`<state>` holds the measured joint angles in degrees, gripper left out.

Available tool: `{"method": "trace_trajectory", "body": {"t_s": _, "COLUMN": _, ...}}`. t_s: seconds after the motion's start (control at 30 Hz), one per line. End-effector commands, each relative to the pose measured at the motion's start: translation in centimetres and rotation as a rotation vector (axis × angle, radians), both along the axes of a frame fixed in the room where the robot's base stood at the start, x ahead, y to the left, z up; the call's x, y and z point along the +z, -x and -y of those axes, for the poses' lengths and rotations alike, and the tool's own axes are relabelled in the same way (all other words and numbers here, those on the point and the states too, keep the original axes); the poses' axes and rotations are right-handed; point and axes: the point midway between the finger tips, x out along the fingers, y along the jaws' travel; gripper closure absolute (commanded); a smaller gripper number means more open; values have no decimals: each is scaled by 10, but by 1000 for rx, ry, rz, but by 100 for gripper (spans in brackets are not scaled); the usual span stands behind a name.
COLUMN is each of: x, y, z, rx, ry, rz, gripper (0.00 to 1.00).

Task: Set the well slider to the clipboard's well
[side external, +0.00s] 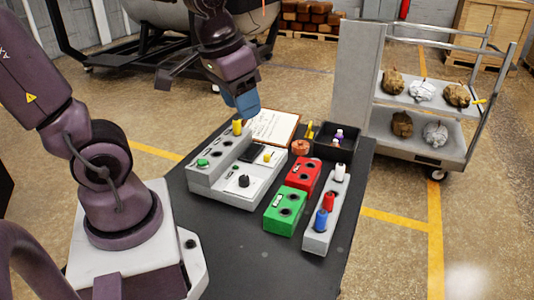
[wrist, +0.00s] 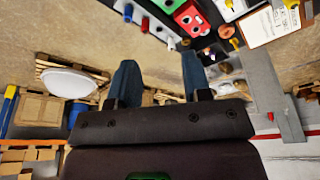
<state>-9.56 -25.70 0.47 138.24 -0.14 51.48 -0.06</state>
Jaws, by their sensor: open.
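A grey console (side external: 221,188) stands on the dark table. Its raised back strip carries a yellow knob (side external: 237,128) at the far end and a green knob (side external: 203,162) at the near end, with dark spots between. Its lower face has a black knob (side external: 244,181) and a small yellow knob (side external: 267,156). I cannot tell which is the well slider. The clipboard (side external: 277,126) lies behind the console; its writing is too small to read. It also shows in the wrist view (wrist: 268,24). My gripper (side external: 243,108) is open and empty, blue fingertips just above the far yellow knob; fingers show apart in the wrist view (wrist: 158,78).
Right of the console are a red block (side external: 303,174), a green block (side external: 284,212) and a grey rack (side external: 318,238) with white, red and blue pegs. A black bin (side external: 335,150) and an orange ring-like object (side external: 300,147) sit behind. The table's near part is clear.

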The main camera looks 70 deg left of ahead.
Motion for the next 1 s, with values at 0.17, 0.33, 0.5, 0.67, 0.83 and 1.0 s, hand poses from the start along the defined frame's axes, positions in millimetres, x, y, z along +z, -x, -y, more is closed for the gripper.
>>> {"method": "trace_trajectory", "body": {"t_s": 0.17, "x": -29, "y": -38, "z": -48, "rx": 168, "ry": 45, "rz": -140, "gripper": 55}}
{"method": "trace_trajectory", "body": {"t_s": 0.33, "x": -68, "y": -69, "z": -101, "rx": 325, "ry": 87, "rz": -236, "gripper": 55}}
{"method": "trace_trajectory", "body": {"t_s": 0.5, "x": -115, "y": -90, "z": -154, "rx": 468, "ry": 124, "rz": -302, "gripper": 55}}
{"method": "trace_trajectory", "body": {"t_s": 0.67, "x": -146, "y": -106, "z": -190, "rx": 558, "ry": 138, "rz": -314, "gripper": 55}}
{"method": "trace_trajectory", "body": {"t_s": 0.83, "x": -140, "y": -127, "z": -205, "rx": 595, "ry": 124, "rz": -254, "gripper": 55}}
{"method": "trace_trajectory", "body": {"t_s": 1.0, "x": -158, "y": -126, "z": -204, "rx": 606, "ry": 126, "rz": -257, "gripper": 55}}
